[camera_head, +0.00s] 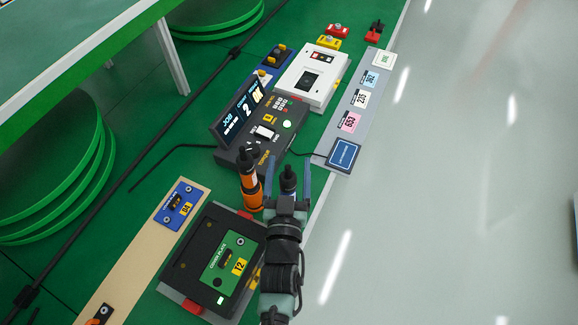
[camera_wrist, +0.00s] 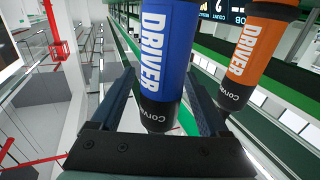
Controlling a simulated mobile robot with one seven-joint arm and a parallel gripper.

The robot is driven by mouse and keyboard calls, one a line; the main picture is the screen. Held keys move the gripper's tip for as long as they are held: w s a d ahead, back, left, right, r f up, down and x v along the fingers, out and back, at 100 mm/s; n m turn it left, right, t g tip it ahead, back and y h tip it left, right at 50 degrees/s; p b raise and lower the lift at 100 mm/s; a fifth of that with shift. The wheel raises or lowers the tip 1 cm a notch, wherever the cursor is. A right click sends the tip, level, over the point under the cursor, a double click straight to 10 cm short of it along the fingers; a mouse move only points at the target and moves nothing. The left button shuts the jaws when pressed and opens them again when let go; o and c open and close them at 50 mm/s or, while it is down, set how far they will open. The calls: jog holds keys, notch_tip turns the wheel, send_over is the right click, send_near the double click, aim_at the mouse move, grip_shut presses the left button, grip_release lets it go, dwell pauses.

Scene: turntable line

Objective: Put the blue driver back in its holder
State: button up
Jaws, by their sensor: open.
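The blue driver fills the middle of the wrist view (camera_wrist: 168,50), its white DRIVER lettering facing the camera and its dark end between my fingers. In the head view only its dark top (camera_head: 289,178) shows, with the rest hidden by my gripper. My gripper (camera_head: 290,168) is open, with one finger on each side of the driver; the wrist view also shows the two fingers (camera_wrist: 160,88), apart from it. The orange driver (camera_head: 250,190) stands just left of my gripper, and right of the blue one in the wrist view (camera_wrist: 248,55). I cannot make out the holder.
A black tester with a screen (camera_head: 262,125) stands beyond the drivers, with a white box (camera_head: 310,75) behind it. A black fixture with a green plate (camera_head: 228,262) lies left of my arm. A strip with colored cards (camera_head: 352,115) runs along the bench edge. Grey floor lies right.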

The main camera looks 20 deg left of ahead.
jog(key=b+v, duration=0.1)
jog(key=v, duration=1.2)
dwell(0.4)
